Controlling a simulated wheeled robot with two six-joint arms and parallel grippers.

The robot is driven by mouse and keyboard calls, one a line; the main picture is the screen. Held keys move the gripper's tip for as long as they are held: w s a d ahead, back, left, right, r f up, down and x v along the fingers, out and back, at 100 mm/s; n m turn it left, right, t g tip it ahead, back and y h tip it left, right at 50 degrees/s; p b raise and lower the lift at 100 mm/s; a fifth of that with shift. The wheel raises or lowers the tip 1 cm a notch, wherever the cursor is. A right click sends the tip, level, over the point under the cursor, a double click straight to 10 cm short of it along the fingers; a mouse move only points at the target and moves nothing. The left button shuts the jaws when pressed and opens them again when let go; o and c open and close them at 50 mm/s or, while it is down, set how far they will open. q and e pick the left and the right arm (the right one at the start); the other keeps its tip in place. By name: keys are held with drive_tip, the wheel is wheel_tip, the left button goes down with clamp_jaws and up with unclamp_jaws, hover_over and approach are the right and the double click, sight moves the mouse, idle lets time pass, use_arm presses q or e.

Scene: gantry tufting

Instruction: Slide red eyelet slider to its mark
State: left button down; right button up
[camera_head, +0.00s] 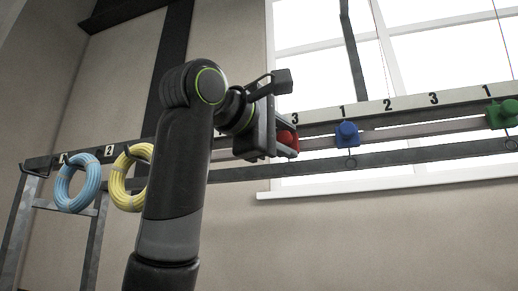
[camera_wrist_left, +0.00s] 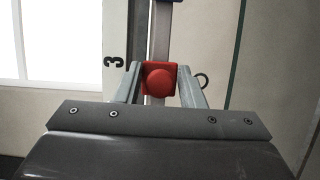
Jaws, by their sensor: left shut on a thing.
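The red eyelet slider (camera_head: 288,140) sits on the horizontal rail just below a number 3 in the head view. My left gripper (camera_head: 274,140) is shut on it, partly covering it. In the left wrist view the red slider (camera_wrist_left: 159,79) lies between the two fingers of my left gripper (camera_wrist_left: 160,88), on the rail (camera_wrist_left: 159,40). A 3 mark (camera_wrist_left: 115,62) is on the pale strip to its left there. A small ring shows to its right. My right gripper is not in view.
A blue slider (camera_head: 346,134) stands to the right below a 1, and a green slider (camera_head: 502,114) farther right below another 1. A blue coil (camera_head: 62,184) and a yellow coil (camera_head: 117,184) hang at the left. A window is behind the rail.

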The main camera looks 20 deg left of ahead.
use_arm(q)
drive_tip(key=shift+d+f, duration=0.1)
drive_tip(key=shift+d, duration=0.7)
drive_tip(key=shift+a, duration=0.15)
drive_tip(key=shift+d, duration=0.2)
drive_tip(key=c, duration=1.2)
unclamp_jaws()
drive_tip(key=shift+c, duration=0.2)
drive_tip(key=shift+o, duration=0.3)
drive_tip(key=shift+d, duration=0.2)
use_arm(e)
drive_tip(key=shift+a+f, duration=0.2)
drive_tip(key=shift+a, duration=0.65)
